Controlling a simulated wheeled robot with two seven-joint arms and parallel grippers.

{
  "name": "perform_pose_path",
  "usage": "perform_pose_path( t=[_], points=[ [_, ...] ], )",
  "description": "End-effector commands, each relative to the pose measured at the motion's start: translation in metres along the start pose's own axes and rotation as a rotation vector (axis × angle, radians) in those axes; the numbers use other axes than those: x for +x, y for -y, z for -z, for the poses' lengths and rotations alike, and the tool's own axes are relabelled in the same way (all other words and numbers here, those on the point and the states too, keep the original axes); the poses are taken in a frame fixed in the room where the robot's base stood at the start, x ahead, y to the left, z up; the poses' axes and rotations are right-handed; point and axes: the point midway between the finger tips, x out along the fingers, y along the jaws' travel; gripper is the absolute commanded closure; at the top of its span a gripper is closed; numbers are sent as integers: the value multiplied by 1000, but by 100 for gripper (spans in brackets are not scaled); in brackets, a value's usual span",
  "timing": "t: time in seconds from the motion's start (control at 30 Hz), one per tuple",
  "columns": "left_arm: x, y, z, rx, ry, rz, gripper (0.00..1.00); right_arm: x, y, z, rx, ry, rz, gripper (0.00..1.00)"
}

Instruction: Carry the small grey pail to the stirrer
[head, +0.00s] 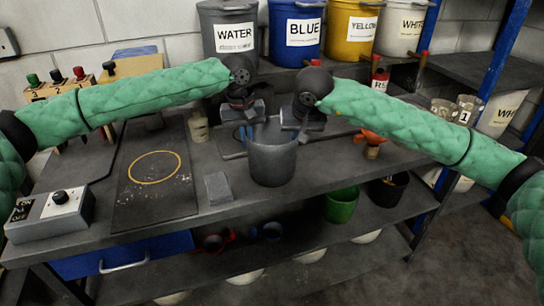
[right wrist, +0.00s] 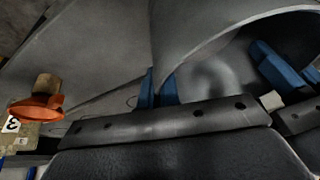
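The small grey pail (head: 272,163) stands upright near the front edge of the bench, at the middle of the head view. My right gripper (head: 298,124) is at its right rim. No label names the stirrer.
A grey block (head: 218,188) and a pale bottle (head: 198,127) stand between board and pail. An orange funnel-like thing (head: 372,138) is to the right. Labelled buckets (head: 234,34) line the back. A green bucket (head: 341,205) is on the lower shelf.

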Motion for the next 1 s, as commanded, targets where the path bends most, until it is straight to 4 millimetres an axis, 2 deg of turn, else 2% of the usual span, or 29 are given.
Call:
perform_pose_path(
  t=[0.67,1.0],
  points=[
    [-3,2,2,-3,-3,0,100,-2,-2,2,2,-1,-3,100],
    [-16,1,2,-4,-3,1,100,-14,-1,6,2,-1,-3,100]
  ],
)
